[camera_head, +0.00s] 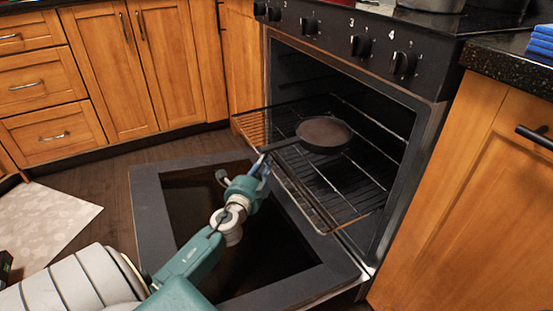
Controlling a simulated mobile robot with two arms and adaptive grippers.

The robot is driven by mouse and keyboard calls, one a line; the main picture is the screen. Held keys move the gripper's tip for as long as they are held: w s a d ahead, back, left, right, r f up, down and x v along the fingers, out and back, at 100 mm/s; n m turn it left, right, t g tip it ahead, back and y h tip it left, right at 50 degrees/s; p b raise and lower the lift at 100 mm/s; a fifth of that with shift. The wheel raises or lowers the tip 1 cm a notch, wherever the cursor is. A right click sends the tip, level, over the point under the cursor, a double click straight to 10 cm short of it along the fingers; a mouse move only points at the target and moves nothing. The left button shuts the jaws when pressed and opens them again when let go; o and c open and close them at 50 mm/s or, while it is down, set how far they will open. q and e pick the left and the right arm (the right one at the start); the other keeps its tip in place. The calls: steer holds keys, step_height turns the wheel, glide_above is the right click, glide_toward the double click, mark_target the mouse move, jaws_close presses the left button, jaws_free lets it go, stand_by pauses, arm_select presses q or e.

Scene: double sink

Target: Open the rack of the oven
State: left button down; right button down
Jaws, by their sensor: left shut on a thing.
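The oven (436,116) stands open, with its door (150,205) folded down flat in front. The wire oven rack (345,200) sticks partly out of the cavity over the door. A dark frying pan (325,133) lies on the rack, its handle pointing to the front left. My left gripper (262,163) is at the rack's front rail, just below the end of the pan handle. It is shut on the rack's front rail; its fingertips are small and partly hidden by the wrist. My right gripper is not in view.
Wooden cabinets (110,62) stand behind and left, and another cabinet (465,210) stands right of the oven. Stove knobs (361,46) line the front panel above the cavity. A pale mat (50,225) lies on the floor at left.

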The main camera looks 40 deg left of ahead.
arm_select(q)
steer(key=s, duration=0.1)
steer(key=s+a, duration=0.1)
steer(key=s, duration=0.1)
steer(key=shift+s+a+f, duration=0.1)
steer(key=shift+s+a, duration=0.05)
steer(key=shift+s, duration=0.05)
steer(key=c, duration=1.9)
jaws_free()
steer(key=shift+c, duration=0.2)
steer(key=shift+s, duration=0.1)
steer(key=v, duration=1.1)
steer(key=shift+s, duration=0.4)
